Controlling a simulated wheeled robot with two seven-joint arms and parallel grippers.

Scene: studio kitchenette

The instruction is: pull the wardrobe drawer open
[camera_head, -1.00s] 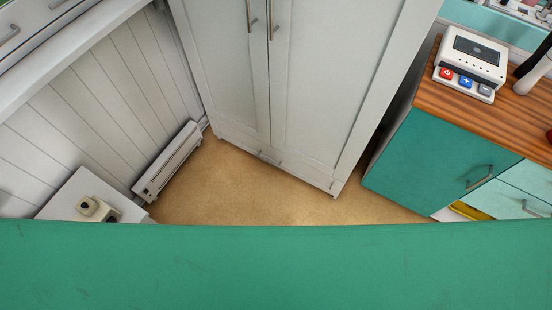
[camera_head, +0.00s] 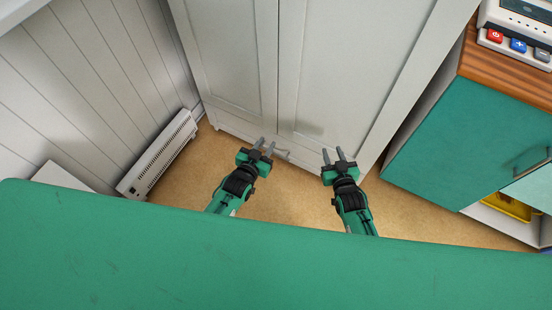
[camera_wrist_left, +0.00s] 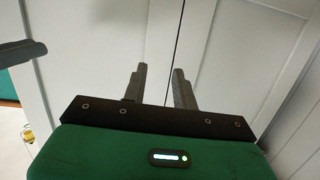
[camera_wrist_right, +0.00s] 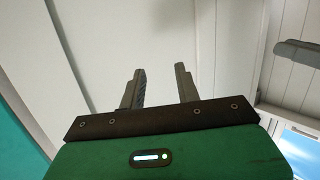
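The white wardrobe (camera_head: 330,70) stands ahead, with its drawer front (camera_head: 230,129) as a low strip at the bottom. The drawer looks shut. A grey bar handle (camera_head: 283,153) shows low at the drawer, just right of my left gripper (camera_head: 262,146), which partly covers that area. My left gripper is open and empty; its two fingers stand apart in the left wrist view (camera_wrist_left: 160,75). My right gripper (camera_head: 339,155) is open and empty, right of the handle, and shows in the right wrist view (camera_wrist_right: 160,78). I cannot tell whether either touches the wardrobe.
A white heater (camera_head: 158,155) stands by the left wall. A teal cabinet (camera_head: 465,135) with a wooden top (camera_head: 500,70) is at the right. A yellow item (camera_head: 508,207) lies in its low opening. Tan floor (camera_head: 290,200) is free before the wardrobe.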

